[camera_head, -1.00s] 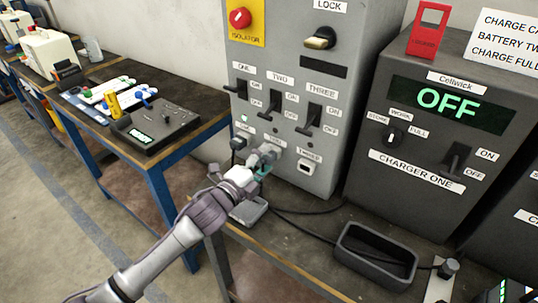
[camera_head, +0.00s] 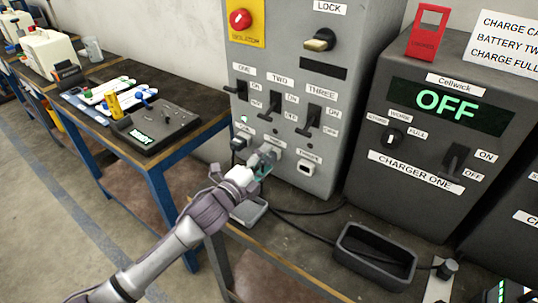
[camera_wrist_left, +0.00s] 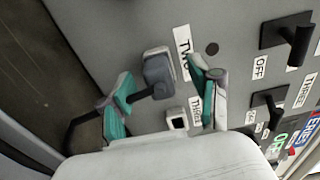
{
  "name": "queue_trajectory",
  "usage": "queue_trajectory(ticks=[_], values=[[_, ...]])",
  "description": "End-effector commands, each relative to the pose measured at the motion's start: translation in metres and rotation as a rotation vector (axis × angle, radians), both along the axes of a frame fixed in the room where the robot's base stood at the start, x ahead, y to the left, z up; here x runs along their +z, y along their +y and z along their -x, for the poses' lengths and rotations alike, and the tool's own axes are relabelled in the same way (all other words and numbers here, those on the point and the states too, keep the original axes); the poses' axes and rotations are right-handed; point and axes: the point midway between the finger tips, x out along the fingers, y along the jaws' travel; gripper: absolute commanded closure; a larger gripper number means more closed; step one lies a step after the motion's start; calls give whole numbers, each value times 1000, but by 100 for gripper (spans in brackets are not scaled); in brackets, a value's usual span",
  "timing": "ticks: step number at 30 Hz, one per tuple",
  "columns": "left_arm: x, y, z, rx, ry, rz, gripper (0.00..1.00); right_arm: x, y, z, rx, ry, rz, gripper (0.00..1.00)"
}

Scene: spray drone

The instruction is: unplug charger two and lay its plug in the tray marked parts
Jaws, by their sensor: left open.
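My left gripper (camera_head: 264,162) is at the front of the grey supply cabinet (camera_head: 292,60), at the middle socket marked two. In the left wrist view its teal-padded fingers (camera_wrist_left: 161,74) are open, one on each side of the dark grey plug (camera_wrist_left: 158,72). The plug sits against the cabinet face with its black cable coming out; I cannot tell whether the fingers touch it. In the head view the gripper mostly hides this plug. A dark open tray (camera_head: 347,262) and a smaller grey tray (camera_head: 262,215) are on the bench; I read no parts label on either. My right gripper is out of view.
Socket three (camera_head: 307,167) is empty, right of the gripper. A black plug (camera_head: 239,143) is in socket one, to the left. Charger one (camera_head: 440,130) stands at the right, its display reading OFF. Black cables (camera_head: 310,211) cross the bench between cabinet and dark tray.

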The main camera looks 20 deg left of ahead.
Motion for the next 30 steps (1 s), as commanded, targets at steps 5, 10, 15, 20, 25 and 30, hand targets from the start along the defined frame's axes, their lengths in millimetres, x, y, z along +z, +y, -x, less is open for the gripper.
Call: queue_trajectory(ticks=[5,10,15,20,25,30], values=[[0,0,0,0,0,1,38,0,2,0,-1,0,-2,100],[0,0,0,0,0,1,38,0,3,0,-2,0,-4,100],[1,0,0,0,1,1,38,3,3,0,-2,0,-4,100],[0,0,0,0,2,2,38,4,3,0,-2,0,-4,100],[0,0,0,0,1,1,46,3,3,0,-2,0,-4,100],[0,0,0,0,0,1,74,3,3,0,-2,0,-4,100]])
